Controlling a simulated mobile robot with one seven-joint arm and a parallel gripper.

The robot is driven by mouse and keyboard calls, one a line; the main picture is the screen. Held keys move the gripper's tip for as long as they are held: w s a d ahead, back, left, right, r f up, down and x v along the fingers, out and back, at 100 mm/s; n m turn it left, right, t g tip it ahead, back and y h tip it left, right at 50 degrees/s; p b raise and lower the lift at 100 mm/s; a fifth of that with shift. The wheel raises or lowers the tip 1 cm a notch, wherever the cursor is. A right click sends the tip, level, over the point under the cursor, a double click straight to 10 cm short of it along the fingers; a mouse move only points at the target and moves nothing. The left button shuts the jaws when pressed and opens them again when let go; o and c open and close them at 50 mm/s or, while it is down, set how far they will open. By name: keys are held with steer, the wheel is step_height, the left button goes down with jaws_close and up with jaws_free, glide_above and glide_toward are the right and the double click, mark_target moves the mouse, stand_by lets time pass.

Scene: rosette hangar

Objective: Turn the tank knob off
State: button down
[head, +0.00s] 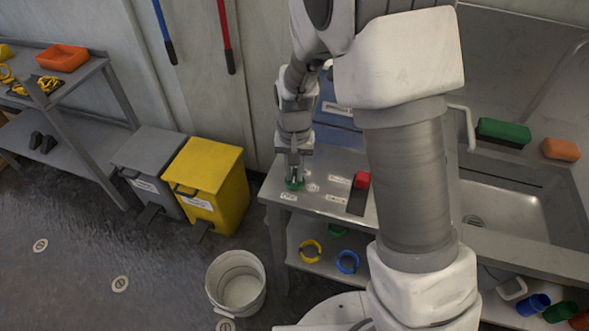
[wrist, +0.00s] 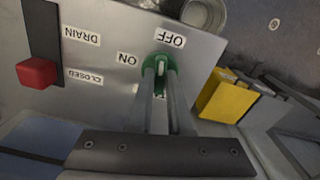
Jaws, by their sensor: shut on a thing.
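The green tank knob (head: 294,184) sits on the metal counter top at its front left corner. It also shows in the wrist view (wrist: 172,72), with a white mark on it, next to an ON label (wrist: 128,58) and an OFF label (wrist: 170,41). My gripper (head: 294,172) points down at the knob. In the wrist view its two fingers (wrist: 159,72) are shut on the knob from both sides. The fingers hide part of the knob, and I cannot tell exactly where its mark points.
A red drain handle (head: 361,180) stands right of the knob. A bucket (head: 237,284) is on the floor in front. Yellow (head: 208,180) and grey bins (head: 150,158) stand left of the counter. A sink (head: 505,207) is at the right. The floor at left is clear.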

mark_target(295, 175)
steer(key=shift+m, duration=1.1)
steer(key=c, duration=0.8)
jaws_free()
steer(key=shift+c, duration=0.2)
step_height(295, 175, up, 17)
steer(key=p, duration=0.2)
steer(key=shift+r, duration=0.2)
steer(key=shift+r, duration=0.1)
